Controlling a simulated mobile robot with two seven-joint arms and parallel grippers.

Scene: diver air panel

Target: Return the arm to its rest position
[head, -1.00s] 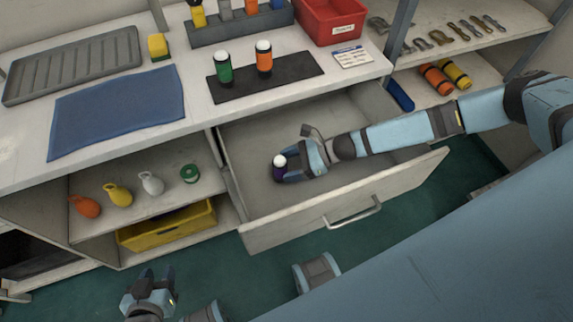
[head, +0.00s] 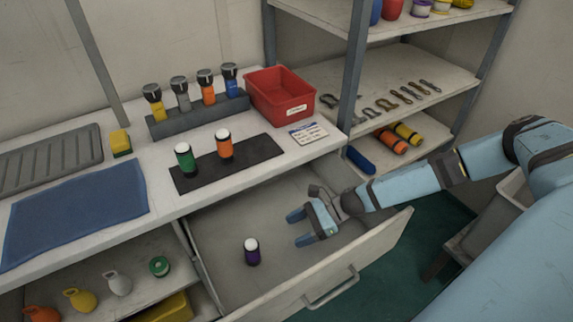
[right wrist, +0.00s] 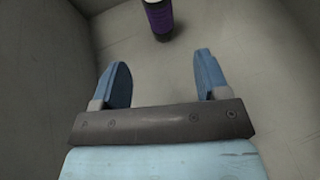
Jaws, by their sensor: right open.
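My right gripper (head: 298,229) is open and empty inside the open drawer (head: 215,222), coming in from the right. A purple bottle with a white cap (head: 252,253) stands upright in the drawer, to the left of and apart from the gripper. In the right wrist view the purple bottle (right wrist: 159,18) is beyond the two blue fingertips (right wrist: 163,70), with nothing between them. My left gripper is not in the head view now.
A green bottle (head: 186,160) and an orange one (head: 225,146) stand on a black mat (head: 263,149) on the counter. A red bin (head: 281,98) is behind. The drawer front (head: 375,255) stands out beneath my right arm. Shelves (head: 440,80) are at right.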

